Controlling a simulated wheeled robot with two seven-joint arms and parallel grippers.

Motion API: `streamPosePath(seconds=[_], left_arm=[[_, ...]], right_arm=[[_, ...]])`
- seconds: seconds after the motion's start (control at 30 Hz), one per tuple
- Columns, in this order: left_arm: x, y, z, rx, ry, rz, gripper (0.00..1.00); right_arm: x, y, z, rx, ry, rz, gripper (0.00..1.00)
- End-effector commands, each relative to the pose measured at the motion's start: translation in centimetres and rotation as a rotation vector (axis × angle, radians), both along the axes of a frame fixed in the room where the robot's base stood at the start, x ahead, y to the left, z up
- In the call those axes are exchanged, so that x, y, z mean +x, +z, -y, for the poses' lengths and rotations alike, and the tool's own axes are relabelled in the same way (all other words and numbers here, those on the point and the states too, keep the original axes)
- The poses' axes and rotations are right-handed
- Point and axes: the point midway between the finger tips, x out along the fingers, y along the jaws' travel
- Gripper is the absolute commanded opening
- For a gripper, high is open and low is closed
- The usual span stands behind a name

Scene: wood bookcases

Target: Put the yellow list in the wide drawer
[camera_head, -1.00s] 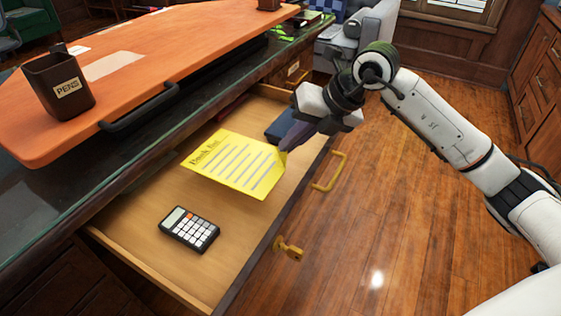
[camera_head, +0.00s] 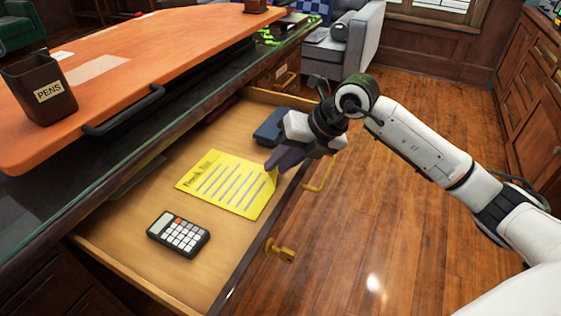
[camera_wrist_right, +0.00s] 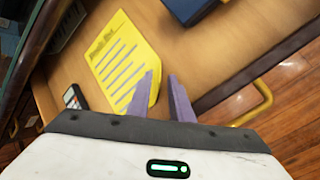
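The yellow list (camera_head: 225,183) is inside the pulled-out wide drawer (camera_head: 125,225) and appears to lie on its floor, printed side up. It also shows in the wrist view (camera_wrist_right: 122,60). My right gripper (camera_head: 280,162) is over the list's right corner near the drawer's front. In the wrist view its two purple fingers (camera_wrist_right: 160,92) are apart, with the list's corner beside the left finger. I cannot tell whether that finger still touches the paper. My left gripper is not in view.
A calculator (camera_head: 179,233) lies in the drawer at the near end, and a dark blue box (camera_head: 270,128) at the far end. Brass handles (camera_head: 281,250) stick out from the drawer front. The desk top with a pen cup (camera_head: 40,90) overhangs the drawer's left side.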

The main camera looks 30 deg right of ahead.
Motion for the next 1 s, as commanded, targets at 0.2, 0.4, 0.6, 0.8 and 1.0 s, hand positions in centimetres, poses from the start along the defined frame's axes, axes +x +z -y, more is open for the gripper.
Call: streamPosePath(seconds=[0.2,0.4,0.6,0.8,1.0], left_arm=[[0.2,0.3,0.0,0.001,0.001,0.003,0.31],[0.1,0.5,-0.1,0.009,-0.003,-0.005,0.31],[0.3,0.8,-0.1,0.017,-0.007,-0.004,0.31],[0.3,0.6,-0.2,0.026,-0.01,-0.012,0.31],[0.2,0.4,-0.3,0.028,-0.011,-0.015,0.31]], right_arm=[[-0.3,0.8,0.4,-0.001,-0.001,0.001,0.2],[-1.8,3.9,1.8,-0.003,-0.001,0.005,0.2],[-3.7,7.4,3.3,-0.004,-0.002,0.003,0.2],[-4.8,9.5,4.2,-0.001,-0.001,0.001,0.2],[-5.2,10.0,4.4,0.001,0.0,0.0,0.2]])
